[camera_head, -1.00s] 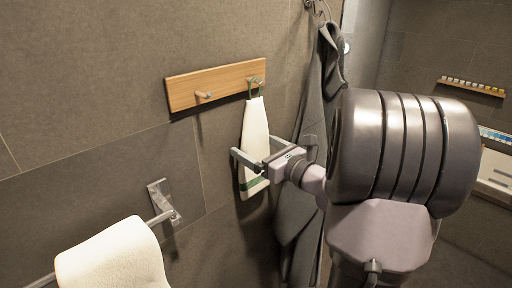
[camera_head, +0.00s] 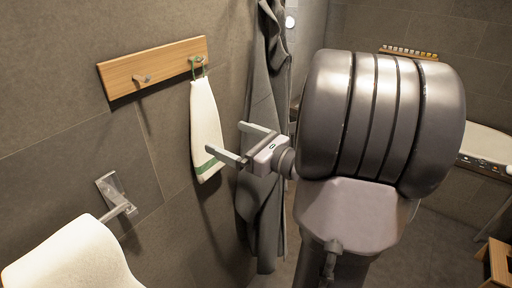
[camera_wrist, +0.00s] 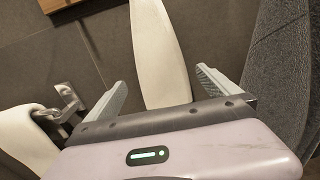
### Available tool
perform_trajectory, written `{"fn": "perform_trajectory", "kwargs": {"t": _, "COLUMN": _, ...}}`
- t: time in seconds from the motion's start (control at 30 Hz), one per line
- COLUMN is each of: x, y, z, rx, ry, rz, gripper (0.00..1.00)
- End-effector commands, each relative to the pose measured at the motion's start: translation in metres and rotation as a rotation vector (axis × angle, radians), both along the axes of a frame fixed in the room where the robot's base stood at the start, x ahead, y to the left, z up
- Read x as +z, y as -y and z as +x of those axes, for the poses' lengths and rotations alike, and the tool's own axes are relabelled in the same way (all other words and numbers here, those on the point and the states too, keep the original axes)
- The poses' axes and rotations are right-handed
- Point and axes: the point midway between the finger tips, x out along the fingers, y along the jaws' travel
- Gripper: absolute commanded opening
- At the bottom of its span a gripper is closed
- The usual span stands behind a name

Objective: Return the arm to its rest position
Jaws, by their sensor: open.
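My gripper (camera_head: 232,142) is open and empty, its two fingers apart. It is to the right of a small white towel (camera_head: 205,125) with a green band, which hangs by a green loop from a peg on a wooden rail (camera_head: 152,68). In the wrist view, the towel (camera_wrist: 157,50) is ahead of and between the fingers (camera_wrist: 162,88), with no grip on it. The lower part of the towel is hidden there behind the gripper body.
A dark grey robe (camera_head: 264,110) hangs close behind my gripper. A white towel (camera_head: 70,262) hangs over a metal bar at the lower left. A wooden stool (camera_head: 497,262) stands at the lower right. A shelf with small items (camera_head: 408,52) is on the far wall.

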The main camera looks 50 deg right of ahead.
Motion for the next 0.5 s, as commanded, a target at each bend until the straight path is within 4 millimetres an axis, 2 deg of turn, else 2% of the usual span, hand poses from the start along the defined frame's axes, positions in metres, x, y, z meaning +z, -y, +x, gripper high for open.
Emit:
{"fn": "perform_trajectory", "kwargs": {"t": 0.03, "x": 0.000, "y": 0.004, "z": -0.017, "rx": -0.008, "ry": 0.000, "rz": -0.001, "gripper": 1.00}}
{"fn": "perform_trajectory", "kwargs": {"t": 0.1, "x": 0.000, "y": 0.005, "z": -0.038, "rx": -0.008, "ry": -0.001, "rz": 0.000, "gripper": 1.00}}
{"fn": "perform_trajectory", "kwargs": {"t": 0.2, "x": 0.000, "y": 0.006, "z": -0.061, "rx": -0.005, "ry": 0.000, "rz": 0.000, "gripper": 1.00}}
{"fn": "perform_trajectory", "kwargs": {"t": 0.33, "x": 0.000, "y": 0.007, "z": -0.079, "rx": -0.002, "ry": 0.000, "rz": 0.000, "gripper": 1.00}}
{"fn": "perform_trajectory", "kwargs": {"t": 0.5, "x": 0.000, "y": 0.006, "z": -0.084, "rx": 0.002, "ry": 0.000, "rz": -0.001, "gripper": 1.00}}
